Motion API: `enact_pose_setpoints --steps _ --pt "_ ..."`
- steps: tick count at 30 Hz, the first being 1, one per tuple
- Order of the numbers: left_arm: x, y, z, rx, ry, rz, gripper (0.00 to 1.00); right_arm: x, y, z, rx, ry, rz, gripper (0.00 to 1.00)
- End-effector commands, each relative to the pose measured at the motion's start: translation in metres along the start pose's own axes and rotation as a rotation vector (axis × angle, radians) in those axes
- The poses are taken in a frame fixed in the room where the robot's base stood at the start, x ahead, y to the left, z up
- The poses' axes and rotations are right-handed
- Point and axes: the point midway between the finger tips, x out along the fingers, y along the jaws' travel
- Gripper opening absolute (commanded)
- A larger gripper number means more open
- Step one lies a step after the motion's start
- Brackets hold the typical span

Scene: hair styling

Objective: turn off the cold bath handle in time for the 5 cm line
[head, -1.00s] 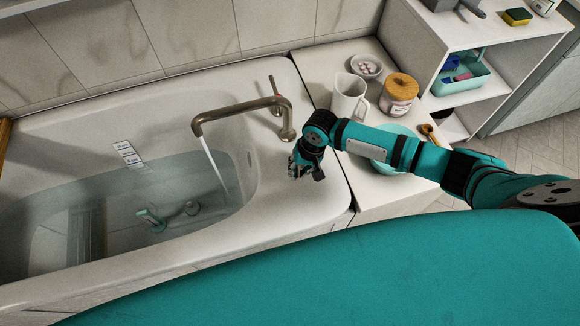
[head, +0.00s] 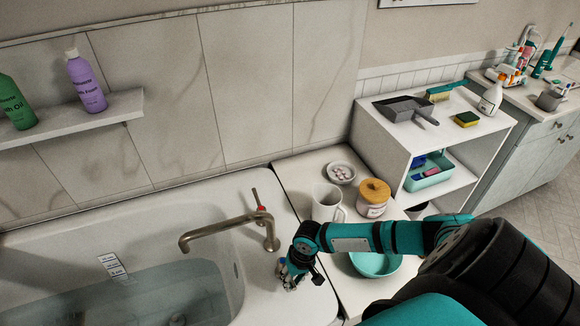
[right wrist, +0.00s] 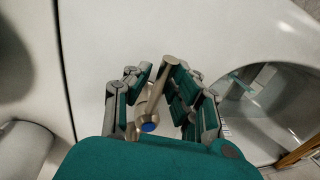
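In the head view my right gripper (head: 292,272) is low at the tub's right end, beside the base of the bronze spout (head: 225,228). The right wrist view shows its fingers (right wrist: 162,72) on both sides of the cold handle, a metal lever with a blue mark (right wrist: 149,126). I cannot tell whether they press on it. No stream shows below the spout mouth. The bathtub (head: 200,208) holds water (head: 160,295). The white line strip (head: 112,266) is on its back wall, with the water surface near its lower end; its figures are too small to read. My left gripper is out of view.
A red-marked handle (head: 258,203) stands behind the spout. Right of the tub, a counter holds a white pitcher (head: 327,203), a lidded jar (head: 373,198), a small bowl (head: 341,173) and a teal bowl (head: 375,264), close to my right arm.

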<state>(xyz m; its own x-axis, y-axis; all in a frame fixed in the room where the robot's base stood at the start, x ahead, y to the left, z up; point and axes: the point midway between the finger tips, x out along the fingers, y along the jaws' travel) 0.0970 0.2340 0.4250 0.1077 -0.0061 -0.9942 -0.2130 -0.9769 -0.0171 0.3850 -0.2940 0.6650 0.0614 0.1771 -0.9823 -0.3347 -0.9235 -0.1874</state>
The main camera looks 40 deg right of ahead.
Motion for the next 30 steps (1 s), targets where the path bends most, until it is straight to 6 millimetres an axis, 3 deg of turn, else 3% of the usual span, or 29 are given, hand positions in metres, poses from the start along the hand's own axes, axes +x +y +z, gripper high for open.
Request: enact_pose_setpoints --steps 3,14,30 --pt "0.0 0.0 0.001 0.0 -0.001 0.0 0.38 0.0 -0.001 0.0 -0.001 0.0 -0.001 0.38" --pt "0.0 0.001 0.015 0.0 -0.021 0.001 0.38 -0.007 -0.002 -0.001 -0.003 0.002 -0.005 0.38" --pt "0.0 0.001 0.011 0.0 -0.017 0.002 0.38 -0.107 0.0 0.0 -0.002 0.002 -0.002 0.38"
